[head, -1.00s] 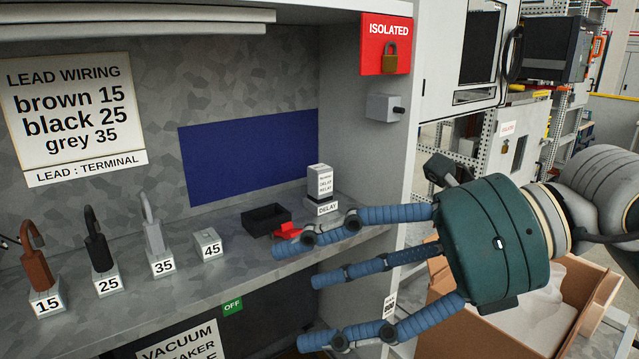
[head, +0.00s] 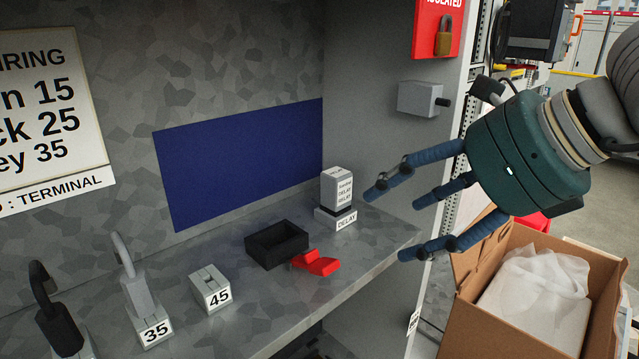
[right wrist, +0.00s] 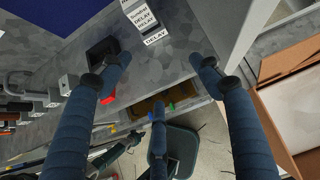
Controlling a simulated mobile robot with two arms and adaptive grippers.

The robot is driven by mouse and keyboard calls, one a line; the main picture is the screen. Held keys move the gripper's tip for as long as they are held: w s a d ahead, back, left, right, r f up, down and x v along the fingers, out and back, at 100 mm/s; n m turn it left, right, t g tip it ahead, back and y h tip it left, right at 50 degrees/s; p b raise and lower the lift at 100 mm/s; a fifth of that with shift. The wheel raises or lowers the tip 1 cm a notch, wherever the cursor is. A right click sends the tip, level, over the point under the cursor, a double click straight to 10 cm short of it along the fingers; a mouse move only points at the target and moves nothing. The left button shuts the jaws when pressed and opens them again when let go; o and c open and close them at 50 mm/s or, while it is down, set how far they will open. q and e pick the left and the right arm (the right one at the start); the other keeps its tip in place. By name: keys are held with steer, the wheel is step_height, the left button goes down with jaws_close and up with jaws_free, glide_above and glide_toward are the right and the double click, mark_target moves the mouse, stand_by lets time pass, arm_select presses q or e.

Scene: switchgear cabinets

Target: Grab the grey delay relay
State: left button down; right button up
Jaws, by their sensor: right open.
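The grey delay relay (head: 337,187) is a small upright block with printed text. It stands in a base labelled DELAY (head: 336,219) at the right end of the shelf, by the side wall. In the right wrist view the relay (right wrist: 138,16) is at the top, beyond the fingers. My right gripper (head: 390,222) is open and empty, to the right of the relay, its fingers pointing left and apart from it. My left gripper does not show in the head view.
A black open tray (head: 277,246) and a red piece (head: 316,263) lie left of the relay. Terminals 35 (head: 146,310) and 45 (head: 211,290) stand further left. A grey box with a knob (head: 420,99) juts from the side wall. A cardboard box (head: 470,304) stands at lower right.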

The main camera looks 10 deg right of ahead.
mark_target(341, 184)
steer(key=w+a, duration=0.1)
steer(key=w+a+p, duration=0.1)
steer(key=w, duration=0.1)
steer(key=w+a+p, duration=0.1)
steer(key=w, duration=0.1)
steer(key=shift+a+r, duration=0.15)
steer(key=shift+a, duration=0.2)
steer(key=shift+w+a, duration=0.15)
steer(key=shift+w, duration=0.2)
steer(key=w+a+p, duration=0.1)
steer(key=w+p, duration=0.1)
steer(key=w+a+p, duration=0.1)
steer(key=w, duration=0.1)
steer(key=shift+a+f, duration=0.25)
steer(key=shift+a, duration=0.1)
steer(key=shift+w+a+f, duration=0.15)
steer(key=shift+w+f, duration=0.1)
steer(key=shift+s, duration=0.2)
steer(key=shift+c, duration=1)
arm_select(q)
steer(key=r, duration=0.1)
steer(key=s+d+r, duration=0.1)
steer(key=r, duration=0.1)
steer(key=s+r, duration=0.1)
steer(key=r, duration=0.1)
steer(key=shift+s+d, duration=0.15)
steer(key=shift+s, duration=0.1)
arm_select(e)
steer(key=c, duration=1.1)
